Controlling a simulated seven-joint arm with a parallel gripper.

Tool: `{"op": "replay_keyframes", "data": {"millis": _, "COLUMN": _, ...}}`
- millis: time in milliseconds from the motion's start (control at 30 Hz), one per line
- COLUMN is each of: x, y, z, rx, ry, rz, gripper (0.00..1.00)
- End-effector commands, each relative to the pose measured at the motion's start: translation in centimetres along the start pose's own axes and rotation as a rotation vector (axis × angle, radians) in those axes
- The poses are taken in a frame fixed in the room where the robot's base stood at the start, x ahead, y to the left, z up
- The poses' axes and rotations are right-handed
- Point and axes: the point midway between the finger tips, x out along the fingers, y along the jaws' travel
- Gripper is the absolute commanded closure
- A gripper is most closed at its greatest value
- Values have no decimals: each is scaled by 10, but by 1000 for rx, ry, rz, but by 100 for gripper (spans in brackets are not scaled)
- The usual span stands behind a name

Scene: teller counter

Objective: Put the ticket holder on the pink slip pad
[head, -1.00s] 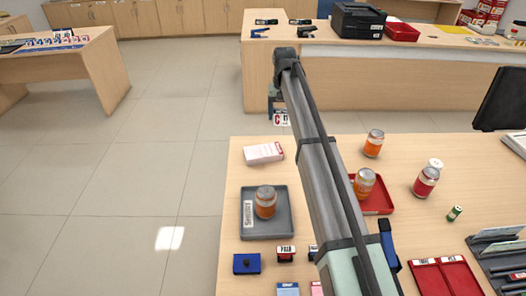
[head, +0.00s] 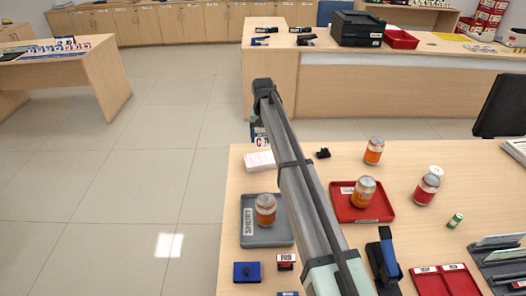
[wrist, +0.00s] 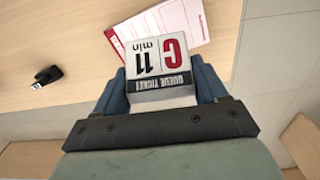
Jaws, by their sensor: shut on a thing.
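My gripper (wrist: 160,95) is shut on the ticket holder (wrist: 160,78), a small white block marked with a red C, "11 min" and "QUEUE TICKET". In the head view the ticket holder (head: 261,141) hangs below the end of my arm, close to the far edge of the pink slip pad. The pink slip pad (head: 258,163) lies at the counter's far left corner, its right end close to my arm. In the wrist view the pad (wrist: 170,30) lies beyond the ticket holder, partly covered by it. The gap in height between them is hard to tell.
A grey tray (head: 282,234) with an orange-labelled jar (head: 265,210) stands nearer on the left. A red tray (head: 345,210) with another jar (head: 363,192) lies right of my arm. A small black object (head: 323,153) sits near the far edge. Bare counter surrounds it.

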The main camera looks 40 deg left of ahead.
Motion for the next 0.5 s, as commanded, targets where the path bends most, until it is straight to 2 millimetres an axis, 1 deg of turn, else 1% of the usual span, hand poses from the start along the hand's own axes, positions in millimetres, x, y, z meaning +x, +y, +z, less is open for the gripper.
{"op": "replay_keyframes", "data": {"millis": 33, "x": 10, "y": 0, "z": 0, "rx": 0, "ry": -1, "rz": 0, "gripper": 59}}
{"op": "replay_keyframes", "data": {"millis": 100, "x": 21, "y": 0, "z": 1, "rx": 0, "ry": -1, "rz": 0, "gripper": 59}}
{"op": "replay_keyframes", "data": {"millis": 333, "x": 38, "y": 0, "z": 0, "rx": 0, "ry": 0, "rz": 0, "gripper": 59}}
{"op": "replay_keyframes", "data": {"millis": 500, "x": 58, "y": 0, "z": 0, "rx": 0, "ry": -1, "rz": 0, "gripper": 59}}
